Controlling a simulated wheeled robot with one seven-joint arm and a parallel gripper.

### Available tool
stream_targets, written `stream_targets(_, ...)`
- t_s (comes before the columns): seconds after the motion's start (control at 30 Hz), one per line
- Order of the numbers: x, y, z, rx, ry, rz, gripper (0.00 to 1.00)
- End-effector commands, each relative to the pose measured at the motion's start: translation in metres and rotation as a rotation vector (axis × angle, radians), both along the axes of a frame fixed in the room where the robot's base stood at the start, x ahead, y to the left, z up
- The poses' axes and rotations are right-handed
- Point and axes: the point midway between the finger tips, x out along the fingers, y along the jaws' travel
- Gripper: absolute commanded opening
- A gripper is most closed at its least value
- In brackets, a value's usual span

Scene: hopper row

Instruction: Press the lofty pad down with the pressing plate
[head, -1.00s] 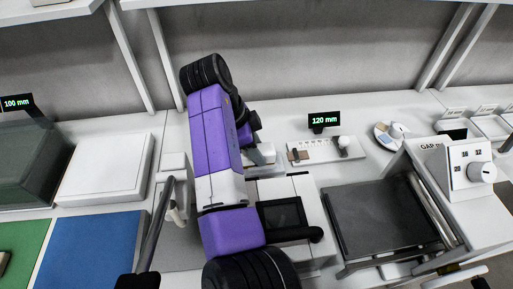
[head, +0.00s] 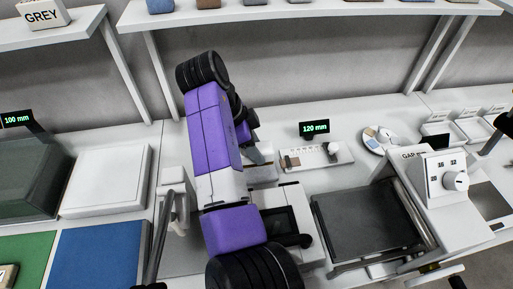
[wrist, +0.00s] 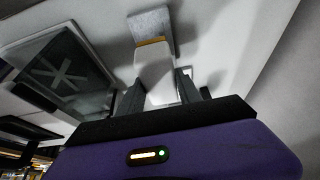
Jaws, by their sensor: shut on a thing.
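My gripper (wrist: 160,90) is shut on a white block (wrist: 154,72) with a yellow band and a grey end (wrist: 151,27). In the wrist view the block stands out beyond the two fingers. I cannot tell from its looks whether it is the pressing plate. In the head view my purple arm reaches over the bench, and its gripper end is small and mostly hidden near a pale box. No thing can be surely picked out as the lofty pad, and what lies directly behind my arm is hidden.
A white machine with a dark window (head: 280,222) stands beside my arm. Right of it are a dark flat plate (head: 370,222) and a dial panel (head: 445,178). A 120 mm display (head: 314,128) stands behind. A white lidded box (head: 105,181) and a blue mat (head: 98,252) lie left.

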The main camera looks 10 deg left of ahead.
Motion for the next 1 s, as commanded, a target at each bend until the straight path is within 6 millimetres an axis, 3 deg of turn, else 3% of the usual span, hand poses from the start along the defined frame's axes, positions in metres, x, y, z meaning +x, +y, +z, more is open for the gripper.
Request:
stream_targets(0.33,0.0,0.001,0.0,0.001,-0.002,0.001,0.0)
stream_targets(0.7,0.0,0.001,-0.02,0.001,-0.001,0.001,0.0)
stream_targets(1.0,0.0,0.001,-0.018,0.001,-0.001,0.001,0.0)
